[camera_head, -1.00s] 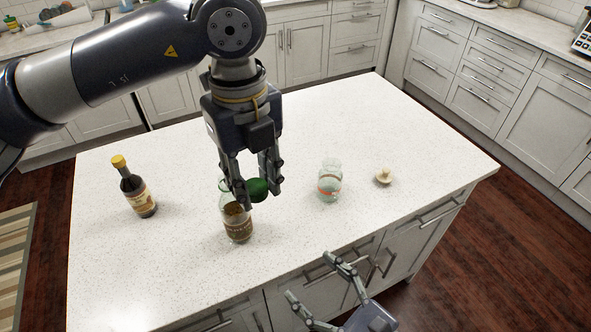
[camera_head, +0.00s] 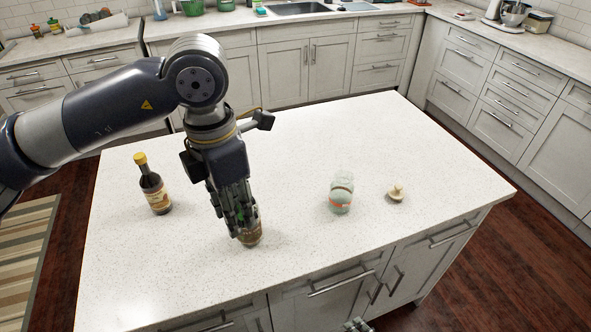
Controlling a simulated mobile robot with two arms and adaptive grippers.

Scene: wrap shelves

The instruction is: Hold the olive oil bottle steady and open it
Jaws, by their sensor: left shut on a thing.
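The bottle with a brown label (camera_head: 252,236), which I take to be the olive oil bottle, stands on the island's near left part. My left gripper (camera_head: 240,222) comes down over it from above and is shut on it. The fingers hide its upper part and most of its body; a little green shows between them. A dark bottle with a yellow cap (camera_head: 156,190) stands upright and apart to the left. Only a small tip of my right gripper (camera_head: 356,325) shows at the bottom edge, and its jaws cannot be made out.
A clear glass jar (camera_head: 341,193) with an orange band stands right of the middle on the white island top (camera_head: 290,150). A small pale knobbed object (camera_head: 396,193) lies farther right. The countertop between them is clear. A sink (camera_head: 297,9) and counters line the back.

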